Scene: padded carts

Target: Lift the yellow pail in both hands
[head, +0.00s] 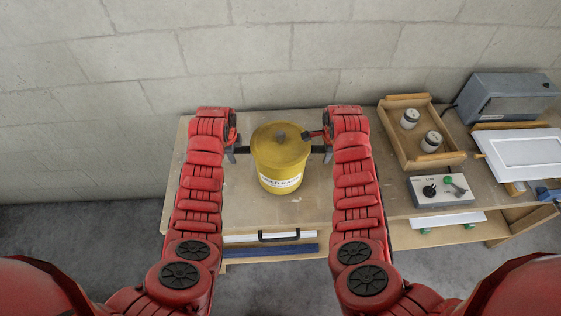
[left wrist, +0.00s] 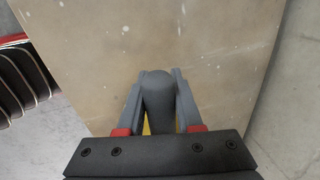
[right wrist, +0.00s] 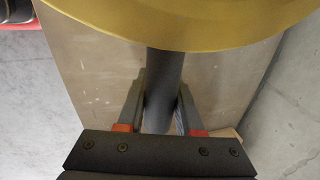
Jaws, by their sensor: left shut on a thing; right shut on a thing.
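The yellow pail (head: 281,165) has a lid with a grey knob, a white label on its front and a dark bar handle on each side. It is upright over the wooden table; I cannot tell whether its base touches the top. My left gripper (head: 240,150) is shut on the left handle, a dark grey bar (left wrist: 158,100) between its fingers in the left wrist view. My right gripper (head: 322,149) is shut on the right handle (right wrist: 163,85). The pail's yellow rim (right wrist: 180,28) crosses the top of the right wrist view. The arms hide parts of both handles.
To the right are a wooden tray (head: 397,150) with two jars, a grey control box (head: 441,190), a grey machine (head: 510,95) and a white panel (head: 525,152). A block wall stands behind.

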